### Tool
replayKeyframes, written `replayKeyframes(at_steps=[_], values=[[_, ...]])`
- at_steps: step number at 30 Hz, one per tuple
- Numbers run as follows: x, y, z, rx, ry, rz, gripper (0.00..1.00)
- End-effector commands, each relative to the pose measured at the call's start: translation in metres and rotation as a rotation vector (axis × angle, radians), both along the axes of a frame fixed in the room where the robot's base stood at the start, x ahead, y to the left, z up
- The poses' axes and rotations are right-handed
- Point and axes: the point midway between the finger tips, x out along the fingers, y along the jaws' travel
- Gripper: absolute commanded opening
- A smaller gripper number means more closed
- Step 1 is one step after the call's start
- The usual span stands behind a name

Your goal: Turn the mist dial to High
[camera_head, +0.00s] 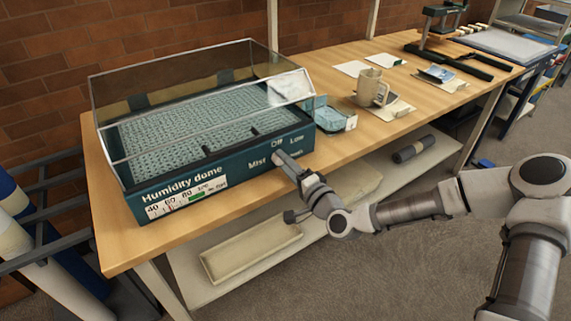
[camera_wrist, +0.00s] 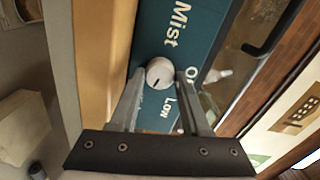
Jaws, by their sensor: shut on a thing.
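The humidity dome (camera_head: 215,105) stands on the table with its teal front panel (camera_head: 218,178) toward me. The panel carries the words Mist, Off and Low, and a partly covered word below Low. My gripper (camera_head: 279,157) reaches the panel's right part and hides the dial in the head view. In the wrist view the mist dial (camera_wrist: 158,70) is a round white knob between my two fingertips (camera_wrist: 160,79), and my gripper is shut on it. A dark mark on the knob slants to the lower left, away from Off and to the left of Low.
A teal glass-like container (camera_head: 333,117), a beige mug (camera_head: 371,87) and papers (camera_head: 352,68) stand or lie right of the dome. A pale tray (camera_head: 250,250) and a dark roll (camera_head: 413,149) lie on the shelf below. Open floor lies in front.

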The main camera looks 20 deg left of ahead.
Motion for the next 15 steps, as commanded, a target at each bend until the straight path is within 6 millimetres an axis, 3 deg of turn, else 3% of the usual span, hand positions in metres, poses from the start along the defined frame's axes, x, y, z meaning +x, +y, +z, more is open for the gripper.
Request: replayKeyframes(at_steps=[15], values=[[-0.0008,0.0002,-0.0008,0.139,0.165,0.002,0.0]])
